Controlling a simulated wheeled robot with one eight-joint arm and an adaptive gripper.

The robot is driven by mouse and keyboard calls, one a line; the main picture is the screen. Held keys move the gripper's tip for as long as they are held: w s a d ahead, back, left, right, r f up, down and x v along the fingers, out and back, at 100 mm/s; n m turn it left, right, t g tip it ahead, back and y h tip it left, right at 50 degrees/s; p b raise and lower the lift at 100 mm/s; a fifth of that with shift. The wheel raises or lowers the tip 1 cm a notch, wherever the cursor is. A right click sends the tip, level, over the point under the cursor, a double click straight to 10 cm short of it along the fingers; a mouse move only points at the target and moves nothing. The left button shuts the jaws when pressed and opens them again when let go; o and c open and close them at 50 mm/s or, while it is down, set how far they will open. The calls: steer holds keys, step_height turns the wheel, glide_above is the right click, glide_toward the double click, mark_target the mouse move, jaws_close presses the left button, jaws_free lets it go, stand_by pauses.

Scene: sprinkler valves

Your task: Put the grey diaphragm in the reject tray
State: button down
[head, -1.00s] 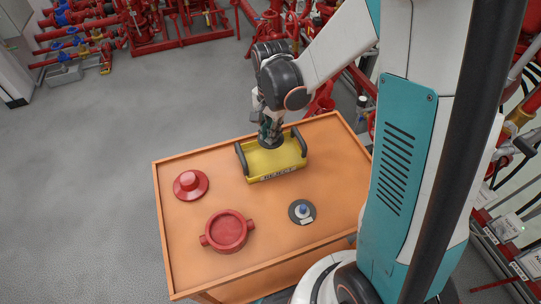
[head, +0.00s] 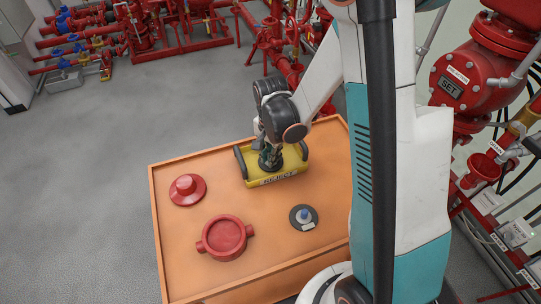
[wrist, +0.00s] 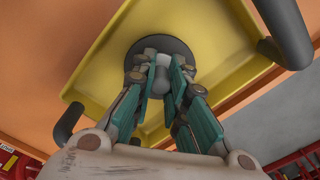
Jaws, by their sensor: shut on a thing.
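The grey diaphragm, a dark round disc (wrist: 148,49) with a pale grey knob (wrist: 162,73), is in my gripper (wrist: 163,70). The teal fingers are shut on the knob from both sides. The yellow reject tray (head: 283,181), marked REJECT and fitted with two dark handles, sits on the orange-topped table. In the head view the disc (head: 271,167) is within the tray's outline, below my gripper (head: 271,158). I cannot tell whether it touches the tray floor. A second dark disc with a blue knob (head: 304,214) and a white tag lies on the table.
A red flanged cap (head: 187,190) and a red round valve body (head: 224,238) stand on the orange table (head: 185,255), left and front of the tray. Red piping stands behind and at right. Grey floor is clear at left.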

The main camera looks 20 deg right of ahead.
steer(key=shift+f, duration=0.15)
steer(key=c, duration=2)
jaws_free()
steer(key=o, duration=0.4)
step_height(320, 180, up, 13)
steer(key=p, duration=0.4)
steer(key=shift+s+r+n+t, duration=1.2)
steer(key=shift+s+r+n, duration=0.75)
steer(key=shift+s+r, duration=0.6)
steer(key=shift+s+r+n+t, duration=1.2)
steer(key=shift+s+r+n, duration=0.8)
steer(key=shift+s+r, duration=0.55)
steer(key=shift+s+r+n+t, duration=1.2)
steer(key=shift+s+r+n, duration=0.75)
steer(key=shift+s+r, duration=0.6)
steer(key=shift+w+r, duration=0.2)
